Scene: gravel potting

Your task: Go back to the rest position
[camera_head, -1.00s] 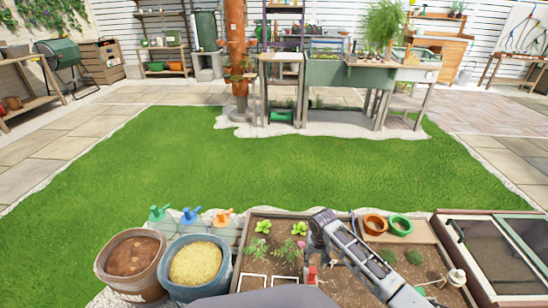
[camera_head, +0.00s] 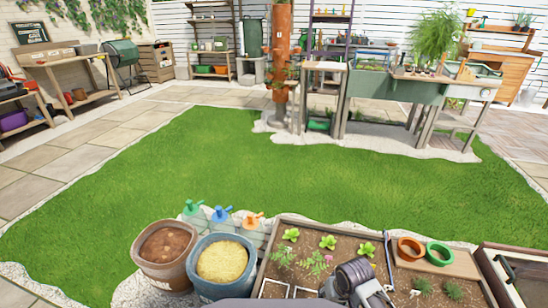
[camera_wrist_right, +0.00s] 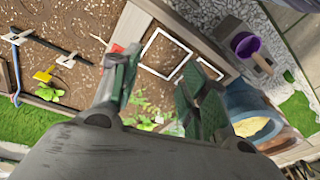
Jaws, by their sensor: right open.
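My right gripper (camera_wrist_right: 160,92) shows in the right wrist view with its two green-grey fingers apart and nothing between them. It is above the planting bed, whose soil, seedlings and white square frame (camera_wrist_right: 166,50) show beyond the fingers. In the head view part of my right arm (camera_head: 357,279) shows at the bottom, over the near part of the planting bed (camera_head: 268,262); the fingertips cannot be made out there. My left gripper is in neither view.
Left of the bed stand a brown soil tub (camera_head: 166,277) and a blue-grey tub (camera_head: 214,287) with yellowish fill. A glazed cold frame (camera_head: 520,275) is at the far right. The lawn (camera_head: 270,190) beyond is clear.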

